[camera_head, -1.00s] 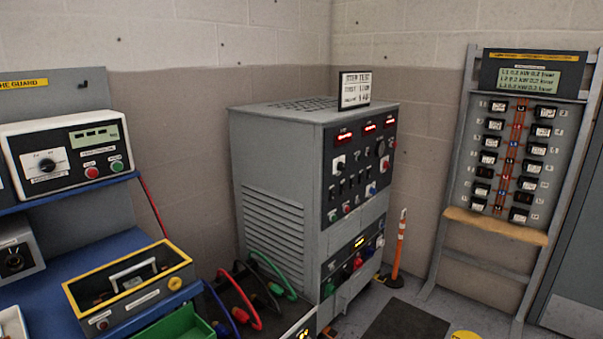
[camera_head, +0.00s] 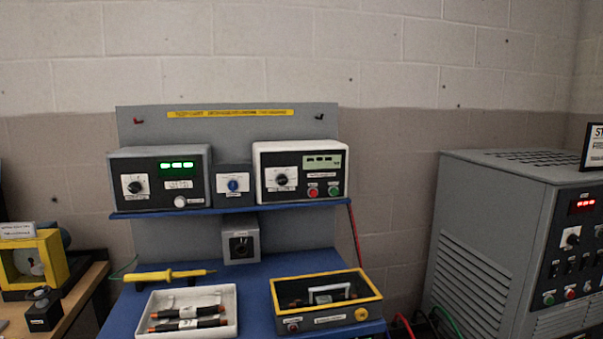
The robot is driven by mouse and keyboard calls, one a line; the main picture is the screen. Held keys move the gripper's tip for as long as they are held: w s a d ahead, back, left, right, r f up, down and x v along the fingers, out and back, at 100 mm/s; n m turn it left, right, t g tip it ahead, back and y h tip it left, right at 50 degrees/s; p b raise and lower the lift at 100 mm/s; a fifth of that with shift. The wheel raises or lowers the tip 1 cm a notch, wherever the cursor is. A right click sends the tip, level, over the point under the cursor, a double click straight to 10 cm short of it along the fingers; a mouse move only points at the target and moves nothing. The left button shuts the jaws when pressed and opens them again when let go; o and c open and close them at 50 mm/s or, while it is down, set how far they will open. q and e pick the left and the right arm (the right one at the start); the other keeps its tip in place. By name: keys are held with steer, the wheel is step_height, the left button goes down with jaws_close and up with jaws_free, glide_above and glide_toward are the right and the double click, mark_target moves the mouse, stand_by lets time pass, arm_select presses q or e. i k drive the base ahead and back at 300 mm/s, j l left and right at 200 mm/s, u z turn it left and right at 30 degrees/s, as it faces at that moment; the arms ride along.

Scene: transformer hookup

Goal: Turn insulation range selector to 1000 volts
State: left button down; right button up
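A blue bench stands ahead with a blue shelf carrying several instruments. A white-framed instrument (camera_head: 301,172) on the right of the shelf has a dark knob (camera_head: 281,179) on a white dial, a pale display, and a red and a green button. A dark grey instrument (camera_head: 160,178) on the left has a knob (camera_head: 134,187) and lit green digits. A small grey box (camera_head: 233,185) between them has a blue knob. The dial markings are too small to read, so I cannot tell which knob is the insulation range selector or its setting. Neither gripper is in view.
On the bench are a white tray (camera_head: 143,326) with dark cable pieces, a yellow probe (camera_head: 165,276), a yellow-rimmed box (camera_head: 330,318) and a grey box with a black knob (camera_head: 240,246). A tall grey cabinet (camera_head: 490,240) stands at the right. A wooden table (camera_head: 88,287) is at the left.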

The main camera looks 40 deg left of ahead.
mark_target(281, 179)
steer(key=u, duration=1.3)
